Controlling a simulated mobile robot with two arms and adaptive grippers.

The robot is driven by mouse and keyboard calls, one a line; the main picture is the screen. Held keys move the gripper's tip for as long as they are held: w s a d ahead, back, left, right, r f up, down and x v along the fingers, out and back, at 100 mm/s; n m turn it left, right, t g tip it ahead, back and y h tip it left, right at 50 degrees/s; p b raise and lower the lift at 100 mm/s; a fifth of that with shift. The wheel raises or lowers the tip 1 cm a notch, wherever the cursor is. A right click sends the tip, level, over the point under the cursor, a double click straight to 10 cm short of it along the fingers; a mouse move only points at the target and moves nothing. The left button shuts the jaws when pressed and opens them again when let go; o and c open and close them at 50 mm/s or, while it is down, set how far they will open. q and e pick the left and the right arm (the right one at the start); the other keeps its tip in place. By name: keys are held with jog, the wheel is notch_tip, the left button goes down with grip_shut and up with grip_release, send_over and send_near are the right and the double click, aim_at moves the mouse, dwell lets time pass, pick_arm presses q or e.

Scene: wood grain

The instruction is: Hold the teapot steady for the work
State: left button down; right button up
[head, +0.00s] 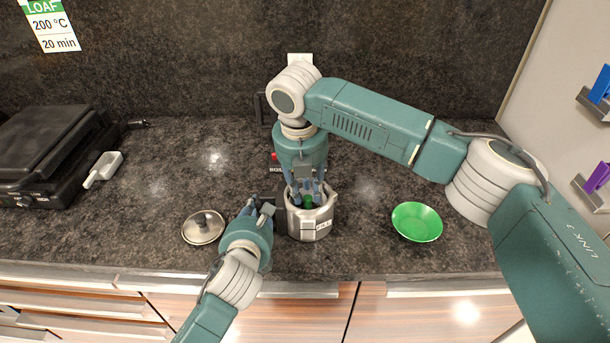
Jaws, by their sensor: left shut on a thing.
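The metal teapot (311,228) stands upright and open near the counter's front edge, with a pale label on its front. My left gripper (268,209) is at its left side, shut on the teapot by what looks like its dark handle; the fingers partly hide it. My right gripper (307,194) points down into the teapot's open mouth from above. A small green thing (308,203) shows between its fingers at the mouth; whether the fingers grip it cannot be told. The round metal lid (202,229) lies on the counter to the left.
A green bowl (417,223) stands right of the teapot on the dark counter (365,235). A white scoop (104,167) lies beside a black appliance (44,150) at the left. A dark, red-marked object behind the teapot is mostly hidden by my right arm.

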aim_at(307, 198)
jog(key=shift+w+d+f, duration=0.1)
jog(key=shift+w+f, duration=0.1)
jog(key=shift+f, duration=1.15)
jog(key=shift+w+d+f, duration=0.1)
jog(key=shift+w+f, duration=0.1)
jog(key=shift+f, duration=1.15)
grip_shut()
